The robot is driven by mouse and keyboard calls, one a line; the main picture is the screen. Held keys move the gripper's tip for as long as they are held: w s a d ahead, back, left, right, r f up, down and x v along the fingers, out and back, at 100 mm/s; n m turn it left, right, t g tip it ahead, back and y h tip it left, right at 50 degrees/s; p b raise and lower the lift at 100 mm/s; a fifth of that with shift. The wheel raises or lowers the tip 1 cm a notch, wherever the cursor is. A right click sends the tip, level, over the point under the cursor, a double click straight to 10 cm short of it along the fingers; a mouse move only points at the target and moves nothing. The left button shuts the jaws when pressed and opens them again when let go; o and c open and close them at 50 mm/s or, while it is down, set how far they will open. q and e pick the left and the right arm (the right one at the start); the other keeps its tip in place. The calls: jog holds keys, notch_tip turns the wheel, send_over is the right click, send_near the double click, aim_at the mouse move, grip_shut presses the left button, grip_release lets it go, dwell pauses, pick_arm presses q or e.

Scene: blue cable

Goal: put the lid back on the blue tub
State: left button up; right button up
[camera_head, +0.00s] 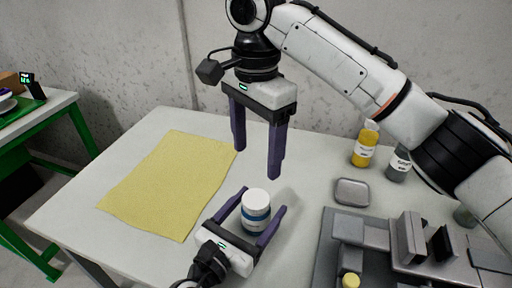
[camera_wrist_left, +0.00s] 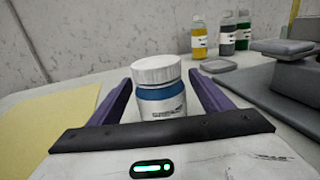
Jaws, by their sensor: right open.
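The blue tub (camera_head: 254,222) stands upright on the table, a white jar with a blue band; it also shows in the left wrist view (camera_wrist_left: 161,103). A white ribbed lid (camera_head: 256,198) sits on its top, also in the left wrist view (camera_wrist_left: 156,70). I cannot tell how tightly it sits. My left gripper (camera_head: 263,199) is low at the table, open, with its purple fingers on either side of the tub and some gap showing. My right gripper (camera_head: 257,163) is open and empty, pointing down above the table just behind the tub.
A yellow cloth (camera_head: 165,185) lies to the left. A yellow bottle (camera_head: 363,148) and grey bottle (camera_head: 397,165) stand at the back right. A small grey case (camera_head: 352,192) lies right of the tub, near a grey fixture (camera_head: 345,255) with a small yellow-topped item (camera_head: 351,281).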

aim_at(248, 220)
pick_arm(q)
jog(key=b+v, duration=0.1)
jog(key=v, duration=0.8)
jog(key=shift+s+a+f, duration=0.1)
jog(key=shift+s+a, duration=0.15)
jog(key=shift+s, duration=0.1)
jog(key=shift+s+a, duration=0.1)
jog(key=shift+s, duration=0.1)
